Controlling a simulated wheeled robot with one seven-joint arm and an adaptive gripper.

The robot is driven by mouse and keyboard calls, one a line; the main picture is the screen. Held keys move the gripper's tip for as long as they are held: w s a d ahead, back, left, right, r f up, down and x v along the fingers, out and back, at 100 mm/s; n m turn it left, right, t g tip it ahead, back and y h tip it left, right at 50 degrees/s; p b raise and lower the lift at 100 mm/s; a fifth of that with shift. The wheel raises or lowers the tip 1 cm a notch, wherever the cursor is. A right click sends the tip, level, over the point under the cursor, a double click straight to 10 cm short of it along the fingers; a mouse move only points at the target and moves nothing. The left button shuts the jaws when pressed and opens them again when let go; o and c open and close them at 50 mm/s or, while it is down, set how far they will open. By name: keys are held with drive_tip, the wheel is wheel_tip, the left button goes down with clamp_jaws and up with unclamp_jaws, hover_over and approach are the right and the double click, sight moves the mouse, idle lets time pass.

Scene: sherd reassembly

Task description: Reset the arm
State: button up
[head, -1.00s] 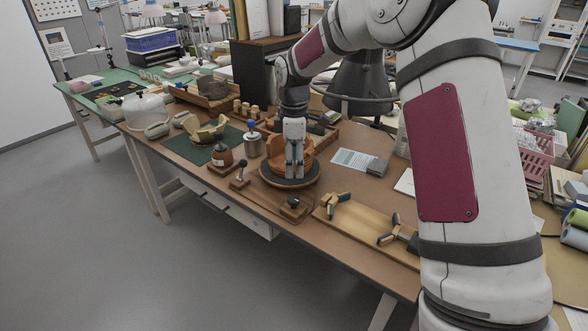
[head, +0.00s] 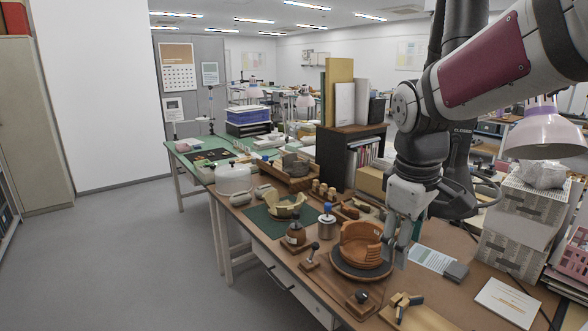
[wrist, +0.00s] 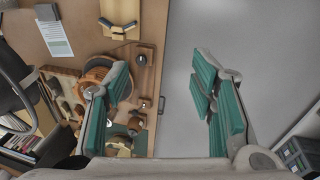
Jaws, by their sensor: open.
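My gripper (head: 397,245) hangs from my arm on the right of the head view. In the wrist view my gripper (wrist: 165,95) has its green-padded fingers spread wide, with nothing between them but grey floor and the table edge. An orange, part-built pot (head: 360,243) stands on a dark round turntable (head: 345,268), just left of the fingers in the head view. In the wrist view the pot (wrist: 95,76) is partly hidden behind the left finger. The fingers appear to be above and apart from it.
The brown worktable (head: 440,237) also carries a brown jar (head: 296,234), a metal can (head: 327,228) and a wooden clamp board (head: 420,318). A bowl of sherds (head: 287,207) sits on a green mat. A purple lamp (head: 545,135) stands at right. Floor at left is clear.

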drive_tip(key=s+r+m+t+p, duration=0.1)
drive_tip(key=s+m, duration=0.3)
drive_tip(key=s, duration=0.7)
drive_tip(key=s+r+m+t+y+p, duration=0.1)
drive_tip(key=s+m, duration=0.3)
drive_tip(key=s, duration=0.8)
drive_tip(key=shift+r+p, duration=0.7)
drive_tip(key=shift+r, duration=0.1)
